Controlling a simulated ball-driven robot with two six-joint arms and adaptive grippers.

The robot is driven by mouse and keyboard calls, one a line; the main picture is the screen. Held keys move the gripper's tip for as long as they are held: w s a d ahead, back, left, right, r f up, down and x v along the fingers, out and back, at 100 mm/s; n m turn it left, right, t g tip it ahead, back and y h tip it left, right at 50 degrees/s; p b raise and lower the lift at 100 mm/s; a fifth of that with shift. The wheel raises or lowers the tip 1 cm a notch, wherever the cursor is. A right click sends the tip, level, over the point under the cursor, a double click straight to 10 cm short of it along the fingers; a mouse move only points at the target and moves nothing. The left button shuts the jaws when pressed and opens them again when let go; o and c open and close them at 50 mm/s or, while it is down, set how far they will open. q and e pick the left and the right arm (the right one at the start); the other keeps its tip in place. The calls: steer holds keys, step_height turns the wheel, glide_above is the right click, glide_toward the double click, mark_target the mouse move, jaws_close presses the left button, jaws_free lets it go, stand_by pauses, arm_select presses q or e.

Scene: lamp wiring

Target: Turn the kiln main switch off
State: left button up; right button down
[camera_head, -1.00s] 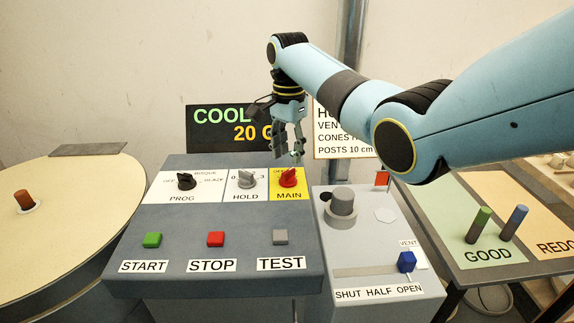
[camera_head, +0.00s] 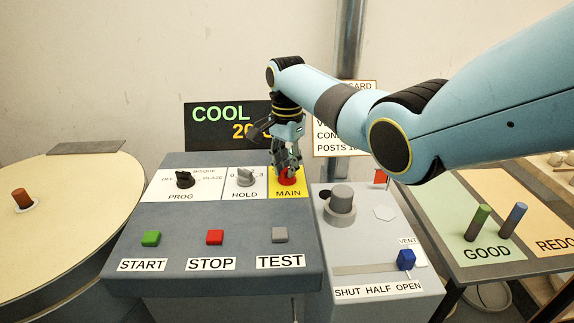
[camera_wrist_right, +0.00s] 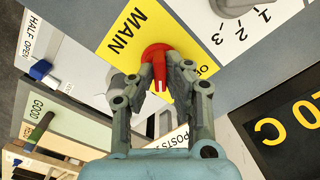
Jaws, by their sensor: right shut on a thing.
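The kiln main switch is a red rotary knob (camera_head: 289,178) on a yellow plate (camera_head: 289,194) labelled MAIN, at the right end of the grey panel's upper row. It also shows in the right wrist view as a red knob (camera_wrist_right: 158,60) with a raised grip. My right gripper (camera_head: 288,168) points down over the knob. In the right wrist view its fingers (camera_wrist_right: 162,78) stand on either side of the grip and are shut on it. The fingers hide part of the knob and of the OFF/ON marking. My left gripper is not in view.
The PROG knob (camera_head: 185,179) and HOLD knob (camera_head: 245,177) sit left of the switch. START (camera_head: 151,238), STOP (camera_head: 215,237) and TEST (camera_head: 280,235) buttons lie in front. A grey box with a round cylinder (camera_head: 341,198) and blue vent slider (camera_head: 406,259) stands right.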

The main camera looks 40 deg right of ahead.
stand_by(0.3)
steer(key=n+p, duration=0.2)
steer(key=n, duration=0.1)
steer(key=shift+r+n, duration=0.2)
steer(key=shift+n, duration=0.1)
steer(key=n+p, duration=0.1)
steer(key=n, duration=0.1)
steer(key=shift+n+p, duration=0.3)
steer(key=shift+n, duration=0.1)
steer(key=n, duration=0.2)
steer(key=shift+f+n+p, duration=0.1)
steer(key=shift+n+p, duration=0.2)
steer(key=shift+p, duration=0.1)
steer(key=n, duration=0.4)
steer(key=shift+n+p, duration=0.3)
steer(key=shift+p, duration=0.1)
steer(key=shift+w+n, duration=0.1)
steer(key=shift+n, duration=2.1)
steer(key=c, duration=1.3)
jaws_free()
steer(key=shift+c, duration=0.2)
